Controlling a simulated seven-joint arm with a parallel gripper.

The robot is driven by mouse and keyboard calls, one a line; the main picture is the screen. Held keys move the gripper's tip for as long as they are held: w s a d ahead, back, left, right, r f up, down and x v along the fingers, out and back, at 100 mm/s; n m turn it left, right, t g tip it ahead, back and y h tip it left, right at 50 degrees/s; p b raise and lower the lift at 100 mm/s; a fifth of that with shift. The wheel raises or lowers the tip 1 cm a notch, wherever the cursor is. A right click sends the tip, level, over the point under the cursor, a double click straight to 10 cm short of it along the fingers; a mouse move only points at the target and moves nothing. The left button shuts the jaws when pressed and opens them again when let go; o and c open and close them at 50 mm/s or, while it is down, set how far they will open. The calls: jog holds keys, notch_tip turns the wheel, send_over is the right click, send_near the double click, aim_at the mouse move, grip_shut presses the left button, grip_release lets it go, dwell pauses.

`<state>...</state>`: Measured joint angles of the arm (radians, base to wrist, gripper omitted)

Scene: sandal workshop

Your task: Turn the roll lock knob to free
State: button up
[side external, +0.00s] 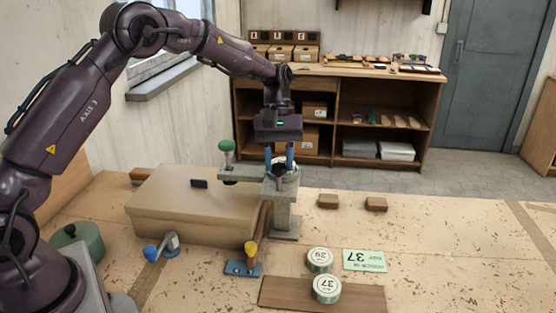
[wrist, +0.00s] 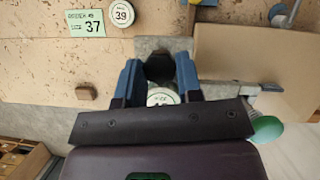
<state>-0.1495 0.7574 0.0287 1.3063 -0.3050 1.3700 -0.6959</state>
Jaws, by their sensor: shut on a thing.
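My gripper (side external: 279,164) points down over the grey post (side external: 284,213) in the side view. No knob is legibly marked as the roll lock. A yellow knob (side external: 250,249) stands on a small blue base, a green knob (side external: 227,146) tops the bracket left of the post, and a blue-ended lever (side external: 151,253) sits at the box's front. My gripper is apart from these three.
A large tan box (side external: 190,210) stands left of the post. Two small wooden blocks (side external: 328,201) lie to the right. The bench's right side is mostly clear.

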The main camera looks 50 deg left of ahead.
jog(key=m+y, duration=0.1)
jog(key=m, duration=0.1)
jog(key=m+g, duration=0.1)
jog(key=m, duration=0.2)
jog(key=shift+w+d+m+y, duration=0.15)
jog(key=shift+m+y, duration=0.15)
jog(key=shift+y, duration=0.1)
jog(key=m+y, duration=0.1)
jog(key=m, duration=0.1)
jog(key=m+y, duration=0.1)
jog(key=m, duration=0.2)
jog(key=shift+d+g, duration=0.1)
jog(key=shift+g, duration=0.3)
jog(key=shift+m, duration=0.4)
jog(key=o, duration=0.9)
jog(key=shift+r, duration=0.15)
jog(key=shift+v, duration=3.7)
